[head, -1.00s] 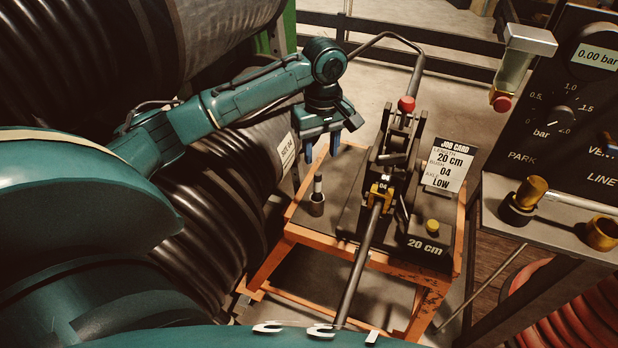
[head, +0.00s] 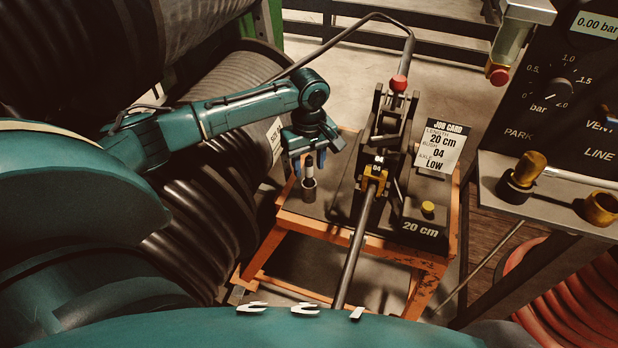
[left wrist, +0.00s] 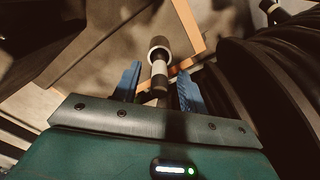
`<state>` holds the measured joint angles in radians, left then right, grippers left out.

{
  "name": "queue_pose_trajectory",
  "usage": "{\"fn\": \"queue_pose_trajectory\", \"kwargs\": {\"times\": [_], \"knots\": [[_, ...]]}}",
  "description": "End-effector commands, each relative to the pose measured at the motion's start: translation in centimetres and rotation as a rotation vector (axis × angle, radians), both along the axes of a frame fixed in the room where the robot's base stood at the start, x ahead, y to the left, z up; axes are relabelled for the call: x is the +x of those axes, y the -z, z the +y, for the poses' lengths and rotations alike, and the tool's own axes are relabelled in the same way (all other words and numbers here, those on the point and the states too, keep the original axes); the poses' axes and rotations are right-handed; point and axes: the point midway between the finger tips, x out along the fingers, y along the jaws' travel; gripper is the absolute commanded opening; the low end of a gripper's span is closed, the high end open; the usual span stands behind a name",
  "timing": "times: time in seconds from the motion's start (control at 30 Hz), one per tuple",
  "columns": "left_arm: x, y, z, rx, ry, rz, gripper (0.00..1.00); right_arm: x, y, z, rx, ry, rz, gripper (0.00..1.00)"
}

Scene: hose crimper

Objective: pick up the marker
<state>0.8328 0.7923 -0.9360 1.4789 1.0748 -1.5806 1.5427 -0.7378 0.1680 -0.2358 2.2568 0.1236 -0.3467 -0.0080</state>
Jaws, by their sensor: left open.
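The marker (head: 309,168) stands upright in a small dark cup (head: 309,189) at the left end of the orange-framed bench. It has a dark top and a pale band. My left gripper (head: 309,166) is open, just above and around the marker's upper part in the head view. In the left wrist view, the marker (left wrist: 159,70) shows between the two blue fingers of the left gripper (left wrist: 158,88), with a gap on each side. I cannot tell whether a finger touches it. My right gripper is not in view.
The crimper (head: 378,150) with a red knob and a hose through it stands right of the marker. Black hose coils (head: 215,190) lie close on the left. A gauge panel (head: 560,100) stands at the right.

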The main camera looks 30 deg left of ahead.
Motion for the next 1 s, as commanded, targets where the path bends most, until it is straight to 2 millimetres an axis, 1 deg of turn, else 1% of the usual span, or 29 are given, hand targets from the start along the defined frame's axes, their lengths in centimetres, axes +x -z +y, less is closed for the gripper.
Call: {"fn": "queue_pose_trajectory", "kwargs": {"times": [0.03,0.1,0.2,0.47,0.9,0.97,1.0], "knots": [[0.0,1.0,0.1,0.001,0.000,0.002,0.42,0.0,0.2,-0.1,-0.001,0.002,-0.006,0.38],[0.0,1.9,0.0,0.001,0.001,0.002,0.42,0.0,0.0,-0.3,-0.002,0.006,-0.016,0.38],[0.0,2.7,0.0,-0.001,0.001,-0.001,0.42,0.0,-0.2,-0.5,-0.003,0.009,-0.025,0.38],[0.0,2.8,0.0,-0.001,0.002,-0.001,0.41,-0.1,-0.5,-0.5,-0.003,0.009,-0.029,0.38],[0.0,2.8,0.0,0.000,0.001,0.000,0.05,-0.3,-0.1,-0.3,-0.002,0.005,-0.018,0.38],[0.0,2.8,0.0,0.000,0.001,0.000,0.00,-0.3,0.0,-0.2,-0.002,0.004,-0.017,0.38],[0.0,2.8,0.0,0.000,0.001,0.000,0.00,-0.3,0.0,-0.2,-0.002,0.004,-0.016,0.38]]}}
